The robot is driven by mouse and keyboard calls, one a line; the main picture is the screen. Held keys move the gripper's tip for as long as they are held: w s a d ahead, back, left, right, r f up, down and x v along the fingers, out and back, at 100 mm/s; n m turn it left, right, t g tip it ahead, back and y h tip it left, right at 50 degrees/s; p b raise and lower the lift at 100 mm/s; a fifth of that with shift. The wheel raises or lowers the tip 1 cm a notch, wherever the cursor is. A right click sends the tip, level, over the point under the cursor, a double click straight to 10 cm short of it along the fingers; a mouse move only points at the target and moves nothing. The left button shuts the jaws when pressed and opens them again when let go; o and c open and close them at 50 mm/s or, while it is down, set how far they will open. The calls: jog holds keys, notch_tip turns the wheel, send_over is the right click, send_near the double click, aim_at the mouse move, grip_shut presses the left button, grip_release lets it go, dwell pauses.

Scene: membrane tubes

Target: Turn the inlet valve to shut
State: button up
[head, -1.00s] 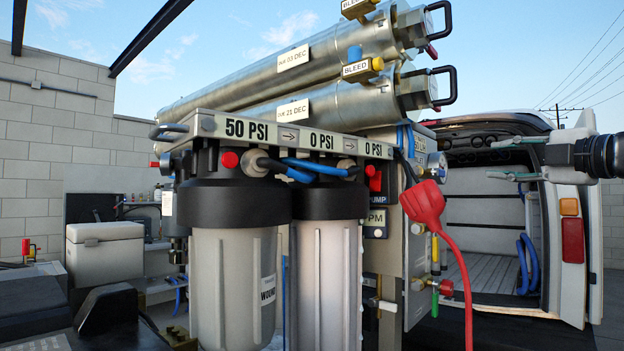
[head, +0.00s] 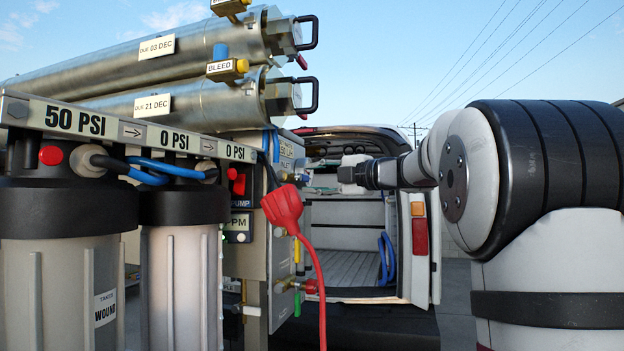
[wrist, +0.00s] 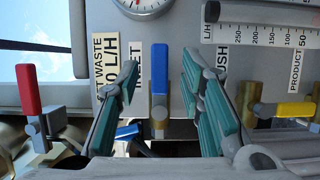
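The inlet valve has a blue lever (wrist: 161,72) on a brass stem (wrist: 159,113), upright in the wrist view. A label beside it, partly hidden by a finger, shows the end of the word INLET (wrist: 136,74). My gripper (wrist: 162,75) is open, with one teal-padded finger on each side of the blue lever. Gaps show between the lever and both fingers, and the gripper holds nothing. In the head view my arm reaches left toward the side panel, and its wrist (head: 352,174) is small there; the fingers and inlet lever are not clear.
A red-handled valve (wrist: 29,92) stands left and a yellow-handled one (wrist: 295,110) right. A gauge (wrist: 143,5) and a flow scale (wrist: 262,37) are above. In the head view, a red plug (head: 283,208) with its cable hangs before the panel.

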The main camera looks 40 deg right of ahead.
jog(key=shift+w+a, duration=0.2)
jog(key=shift+w, duration=0.5)
grip_shut()
